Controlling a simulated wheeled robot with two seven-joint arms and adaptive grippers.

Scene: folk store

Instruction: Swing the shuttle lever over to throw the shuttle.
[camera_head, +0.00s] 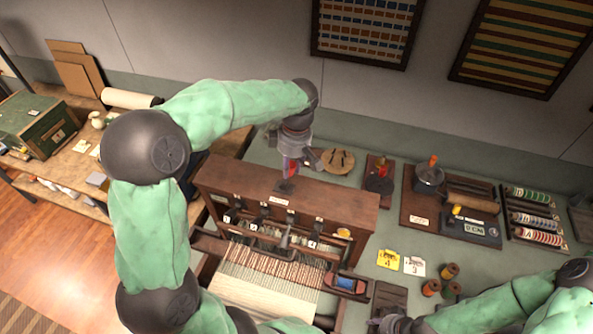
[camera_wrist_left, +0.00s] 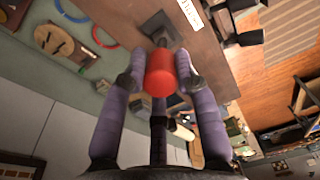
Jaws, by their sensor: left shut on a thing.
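The wooden loom (camera_head: 340,200) stands in the middle of the table. The shuttle lever, with a red knob (camera_wrist_left: 160,74), rises from a dark base plate (camera_head: 285,186) on the loom's top beam; that plate also shows in the left wrist view (camera_wrist_left: 152,26). My left gripper (camera_head: 293,160) is over the beam, its fingers shut on the red knob from both sides. The fingers partly hide the lever's shaft. A shuttle with blue thread (camera_head: 347,284) lies in a holder at the loom's right side.
Several thread spools (camera_head: 449,270) and yellow and white cards (camera_head: 388,259) lie right of the loom. A wooden disc (camera_head: 338,160) lies behind the loom.

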